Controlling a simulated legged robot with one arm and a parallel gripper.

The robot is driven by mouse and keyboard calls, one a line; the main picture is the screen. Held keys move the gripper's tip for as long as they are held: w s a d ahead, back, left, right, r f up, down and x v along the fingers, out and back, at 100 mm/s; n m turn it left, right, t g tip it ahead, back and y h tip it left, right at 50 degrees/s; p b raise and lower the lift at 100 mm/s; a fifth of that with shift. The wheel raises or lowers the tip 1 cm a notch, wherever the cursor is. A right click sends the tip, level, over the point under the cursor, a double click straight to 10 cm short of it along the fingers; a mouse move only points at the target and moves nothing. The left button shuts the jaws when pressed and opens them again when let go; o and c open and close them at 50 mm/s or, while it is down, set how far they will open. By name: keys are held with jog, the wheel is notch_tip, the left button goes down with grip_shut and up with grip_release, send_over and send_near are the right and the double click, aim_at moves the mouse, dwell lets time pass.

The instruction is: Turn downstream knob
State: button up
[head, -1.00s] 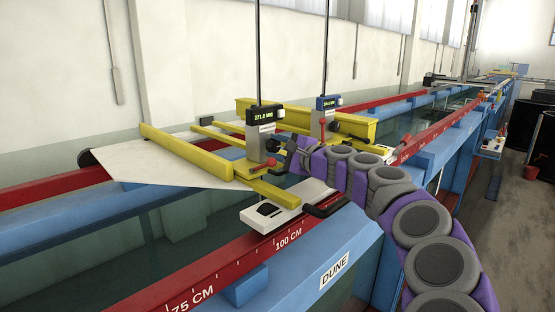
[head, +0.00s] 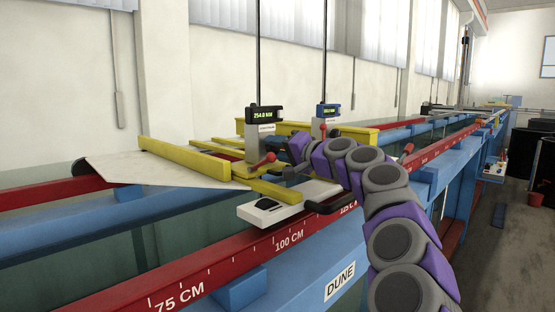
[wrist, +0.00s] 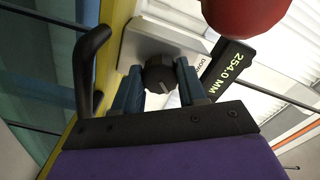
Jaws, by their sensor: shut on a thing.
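The black knob (wrist: 160,76) sits on the face of a grey gauge block in the wrist view, between the two blue fingers of my gripper (wrist: 157,88). My gripper is shut on it. In the head view my gripper (head: 290,166) is at the near gauge (head: 262,138), and the knob is hidden behind it. The near gauge's display (head: 264,114) reads 254.0 MM, as does the display (wrist: 229,72) in the wrist view. The block's label is partly covered in the wrist view.
A black curved handle (wrist: 88,62) is left of my fingers. A second gauge (head: 327,124) stands behind the near one. Yellow carriage bars (head: 190,160) and a red rail (head: 215,280) surround the spot.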

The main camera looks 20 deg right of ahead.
jog(key=shift+w+f+n+b, duration=0.15)
jog(key=shift+f+n+b, duration=0.4)
jog(key=shift+n, duration=0.15)
jog(key=shift+r, duration=0.1)
jog(key=shift+r+n, duration=0.1)
jog(key=shift+n, duration=0.2)
jog(key=o, duration=1.1)
jog(key=shift+d, duration=0.1)
jog(key=shift+c, duration=0.2)
jog(key=shift+r, duration=0.15)
jog(key=shift+s+d, duration=0.15)
jog(key=shift+s, duration=0.25)
jog(key=p+v, duration=0.1)
jog(key=v, duration=1.5)
jog(key=shift+s+d, duration=0.2)
jog(key=shift+s, duration=0.05)
